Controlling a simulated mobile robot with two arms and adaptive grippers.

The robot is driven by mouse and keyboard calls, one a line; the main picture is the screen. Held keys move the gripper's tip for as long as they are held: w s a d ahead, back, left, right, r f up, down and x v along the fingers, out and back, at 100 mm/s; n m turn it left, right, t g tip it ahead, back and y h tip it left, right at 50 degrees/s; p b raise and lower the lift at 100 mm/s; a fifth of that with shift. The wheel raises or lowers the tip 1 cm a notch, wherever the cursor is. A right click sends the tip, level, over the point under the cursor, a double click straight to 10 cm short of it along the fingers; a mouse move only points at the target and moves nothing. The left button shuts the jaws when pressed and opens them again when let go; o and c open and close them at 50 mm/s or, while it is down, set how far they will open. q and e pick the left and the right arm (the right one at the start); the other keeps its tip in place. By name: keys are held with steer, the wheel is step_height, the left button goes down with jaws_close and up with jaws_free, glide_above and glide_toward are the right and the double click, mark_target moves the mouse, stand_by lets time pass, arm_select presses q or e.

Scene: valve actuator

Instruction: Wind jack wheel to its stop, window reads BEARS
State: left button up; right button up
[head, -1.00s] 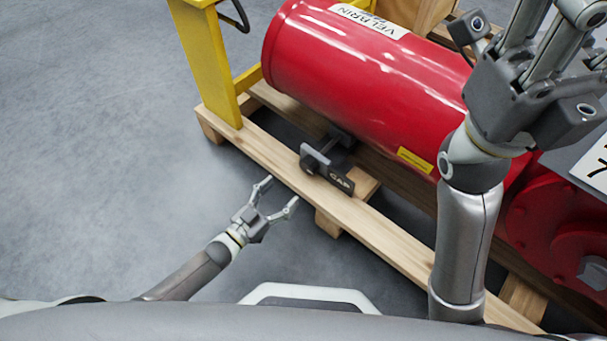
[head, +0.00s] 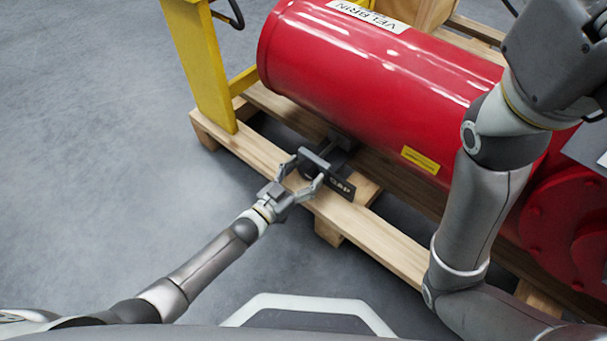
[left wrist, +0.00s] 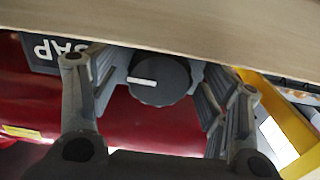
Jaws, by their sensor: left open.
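The jack wheel (left wrist: 160,82) is a dark grey round knob with a white pointer line, seen in the left wrist view under a wooden beam. A dark window plate (head: 341,186) reading GAP sits beside it in the head view; its lettering also shows at the upper left of the left wrist view (left wrist: 52,48). My left gripper (head: 301,177) is open, its fingers on either side of the wheel; whether they touch it I cannot tell. My right gripper (head: 560,55) is at the upper right, cut by the frame, its fingertips hidden.
A red cylinder (head: 370,85) labelled VELBRIN lies above a wooden pallet (head: 375,240). A yellow post (head: 203,70) stands at the left. A red flanged body (head: 560,215) is at the right. The grey floor at the left is clear.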

arm_select(q)
steer(key=c, duration=1)
steer(key=shift+m, duration=1.4)
steer(key=o, duration=1)
steer(key=shift+a, duration=0.1)
steer(key=v, duration=1.2)
